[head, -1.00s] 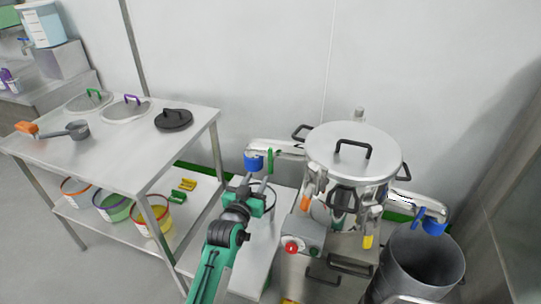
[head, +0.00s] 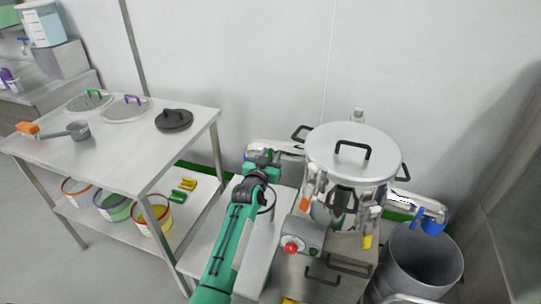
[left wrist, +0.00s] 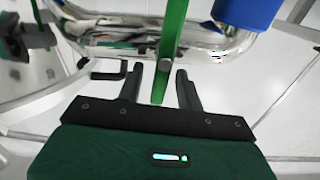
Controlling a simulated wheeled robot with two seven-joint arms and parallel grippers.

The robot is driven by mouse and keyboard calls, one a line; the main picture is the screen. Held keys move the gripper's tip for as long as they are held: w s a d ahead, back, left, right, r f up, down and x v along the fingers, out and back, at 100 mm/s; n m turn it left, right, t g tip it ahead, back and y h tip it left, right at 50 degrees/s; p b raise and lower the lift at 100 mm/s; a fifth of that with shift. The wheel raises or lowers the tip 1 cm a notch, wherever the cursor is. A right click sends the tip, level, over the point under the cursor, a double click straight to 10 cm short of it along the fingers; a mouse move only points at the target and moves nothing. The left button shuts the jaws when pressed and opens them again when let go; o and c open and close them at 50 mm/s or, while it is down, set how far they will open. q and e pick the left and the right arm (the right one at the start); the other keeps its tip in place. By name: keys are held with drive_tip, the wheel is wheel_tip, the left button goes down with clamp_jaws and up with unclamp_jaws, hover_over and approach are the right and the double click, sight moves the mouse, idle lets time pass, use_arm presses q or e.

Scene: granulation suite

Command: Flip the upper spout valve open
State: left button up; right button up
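The upper spout (head: 291,147) is a shiny metal pipe leaving the left side of the lidded steel vessel (head: 340,160). In the left wrist view its blue end (left wrist: 246,12) and long green valve lever (left wrist: 172,45) show. My left gripper (head: 262,160) is at this spout and covers the lever in the head view. In the left wrist view the gripper (left wrist: 160,92) is open, with the lever's lower end between its two fingers and visible gaps on both sides. My right gripper is not in view.
A second spout with a blue lever (head: 417,217) sits on the vessel's right, above a grey bin (head: 422,265). A control box with a red button (head: 291,248) stands in front. A steel table (head: 120,150) with lids and a scoop is at left.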

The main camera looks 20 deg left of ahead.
use_arm(q)
clamp_jaws()
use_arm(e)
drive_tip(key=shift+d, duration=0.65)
